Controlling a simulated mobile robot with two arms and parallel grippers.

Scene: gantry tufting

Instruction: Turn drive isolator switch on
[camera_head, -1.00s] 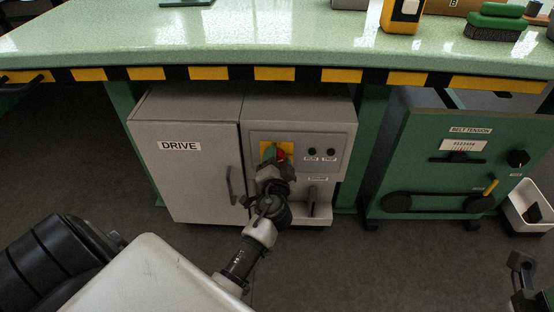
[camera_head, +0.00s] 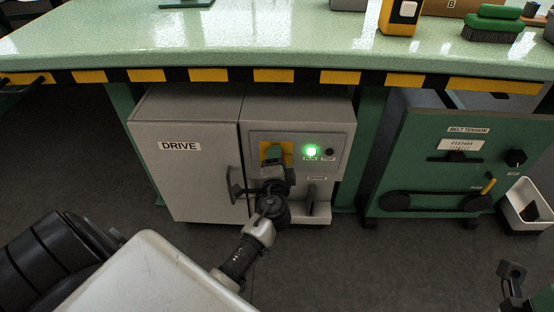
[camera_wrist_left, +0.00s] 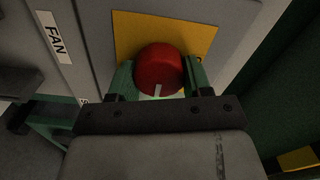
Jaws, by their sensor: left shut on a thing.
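The drive isolator switch is a red round knob (camera_wrist_left: 160,70) on a yellow plate (camera_wrist_left: 205,35) in the left wrist view. In the head view its yellow plate (camera_head: 287,149) shows on the grey drive cabinet (camera_head: 180,185), while the knob is mostly hidden behind my gripper. My left gripper (camera_head: 274,158) is at the switch, its green fingers on either side of the red knob, shut on it; the fingers also show in the left wrist view (camera_wrist_left: 159,82). A white mark shows on the knob's face. A green lamp (camera_head: 311,151) on the panel is lit. My right gripper (camera_head: 512,272) is at the lower right, its jaws unclear.
A green workbench (camera_head: 260,40) with a yellow-black edge overhangs the cabinet. A door handle (camera_head: 236,186) is left of my gripper and a dark lever (camera_head: 311,195) is to its right. A green belt tension unit (camera_head: 450,165) and white bin (camera_head: 525,205) stand at right.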

